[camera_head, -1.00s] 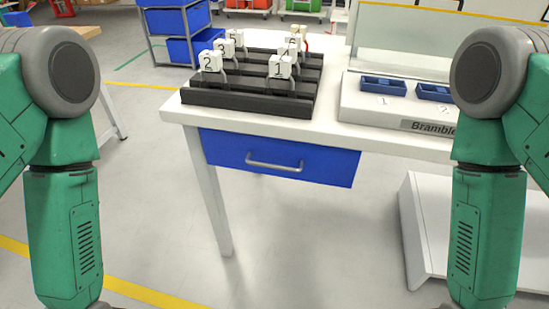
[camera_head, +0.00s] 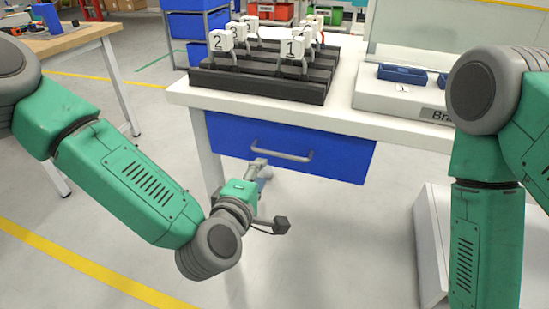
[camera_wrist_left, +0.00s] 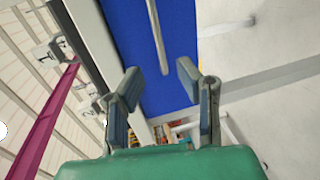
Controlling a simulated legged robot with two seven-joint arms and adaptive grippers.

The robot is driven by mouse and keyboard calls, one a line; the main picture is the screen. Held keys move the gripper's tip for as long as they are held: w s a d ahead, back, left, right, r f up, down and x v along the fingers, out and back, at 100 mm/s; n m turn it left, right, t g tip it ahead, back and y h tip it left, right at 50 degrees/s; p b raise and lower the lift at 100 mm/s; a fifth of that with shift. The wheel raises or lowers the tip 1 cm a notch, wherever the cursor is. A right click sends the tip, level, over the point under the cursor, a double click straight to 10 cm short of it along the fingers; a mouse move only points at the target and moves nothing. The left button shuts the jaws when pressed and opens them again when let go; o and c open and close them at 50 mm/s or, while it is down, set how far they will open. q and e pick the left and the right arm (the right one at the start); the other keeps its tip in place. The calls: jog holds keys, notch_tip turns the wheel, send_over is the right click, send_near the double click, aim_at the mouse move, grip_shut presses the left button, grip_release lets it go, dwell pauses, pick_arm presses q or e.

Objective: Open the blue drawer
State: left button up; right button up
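The blue drawer (camera_head: 340,157) is under the white workbench, and its front looks flush and shut. Its grey bar handle (camera_head: 282,152) runs across the front. My left gripper (camera_head: 258,167) is just below and left of the handle, in front of the drawer's left part. In the left wrist view the left gripper (camera_wrist_left: 160,72) has its two fingers apart with nothing between them. The handle (camera_wrist_left: 157,38) and the blue drawer front (camera_wrist_left: 128,32) lie ahead of the fingers, with the handle in line with the gap. My right gripper is out of view.
The white workbench (camera_head: 350,122) carries a black rack (camera_head: 257,84) with numbered white-tagged pieces and a grey box with blue trays (camera_head: 402,74). A white bench leg (camera_head: 208,160) stands left of the drawer. The floor before the drawer is clear.

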aim_at(282, 155)
pick_arm(q)
jog(key=x, duration=0.3)
jog(key=d+b+x, duration=0.1)
jog(key=x, duration=0.2)
jog(key=d+b+x, duration=0.1)
jog(key=x, duration=0.2)
jog(key=shift+d, duration=0.15)
jog(key=shift+w, duration=0.15)
jog(key=shift+w+a, duration=0.1)
jog(key=shift+a, duration=0.6)
jog(key=shift+d, duration=0.4)
grip_shut()
jog(key=shift+d+f, duration=0.1)
jog(key=shift+d, duration=0.15)
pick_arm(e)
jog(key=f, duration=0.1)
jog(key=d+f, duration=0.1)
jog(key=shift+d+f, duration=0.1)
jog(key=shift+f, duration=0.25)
